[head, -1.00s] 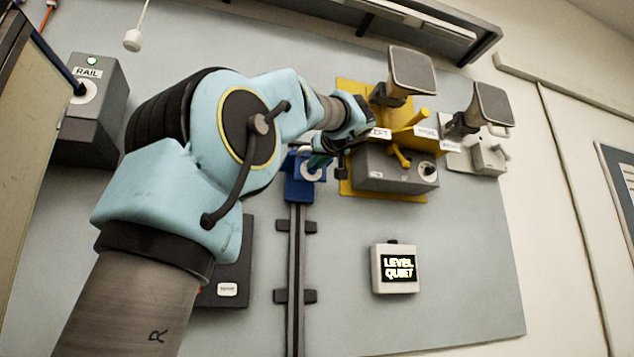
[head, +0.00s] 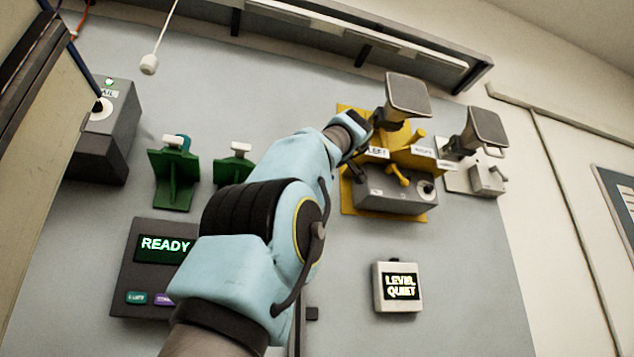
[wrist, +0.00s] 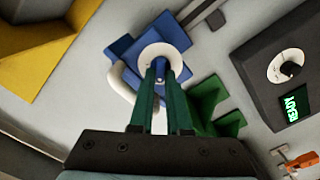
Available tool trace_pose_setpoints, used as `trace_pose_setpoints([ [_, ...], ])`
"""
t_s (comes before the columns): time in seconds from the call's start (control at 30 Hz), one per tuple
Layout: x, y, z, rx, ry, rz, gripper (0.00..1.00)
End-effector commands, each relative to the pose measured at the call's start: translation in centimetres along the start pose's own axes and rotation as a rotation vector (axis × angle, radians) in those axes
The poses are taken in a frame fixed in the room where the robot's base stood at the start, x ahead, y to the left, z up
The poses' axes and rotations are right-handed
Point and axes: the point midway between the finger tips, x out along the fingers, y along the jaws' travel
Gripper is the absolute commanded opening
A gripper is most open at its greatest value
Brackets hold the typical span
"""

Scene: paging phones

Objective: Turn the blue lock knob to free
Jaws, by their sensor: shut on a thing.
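In the wrist view the blue lock (wrist: 172,32) is a blue block on the wall with a white round dial (wrist: 150,52). Its small blue knob (wrist: 159,79) sits at the dial's middle. My gripper (wrist: 160,70) has green fingers, and their tips are shut on this knob. Which mark the knob points to cannot be read. In the head view my own arm hides the lock and the fingers.
A white curved bar (wrist: 121,85) runs beside the lock. Green brackets (head: 175,180) and a READY panel (head: 135,268) are at the left. A LEVEL QUIET display (head: 398,287) hangs below.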

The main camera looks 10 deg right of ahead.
Motion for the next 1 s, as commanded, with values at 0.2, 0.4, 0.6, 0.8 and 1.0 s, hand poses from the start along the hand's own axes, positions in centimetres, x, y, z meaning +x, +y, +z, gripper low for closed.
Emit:
trace_pose_setpoints([
  [0.2,0.03,-0.03,-0.02,-0.032,0.001,0.000,0.00],
  [0.4,0.03,-0.02,-0.05,-0.035,0.001,0.000,0.00],
  [0.6,0.02,-0.01,-0.06,-0.035,0.001,0.000,0.17],
  [0.8,0.02,-0.02,-0.06,-0.034,0.001,0.000,0.40],
  [1.0,0.01,-0.02,-0.05,-0.033,0.001,0.000,0.45],
])
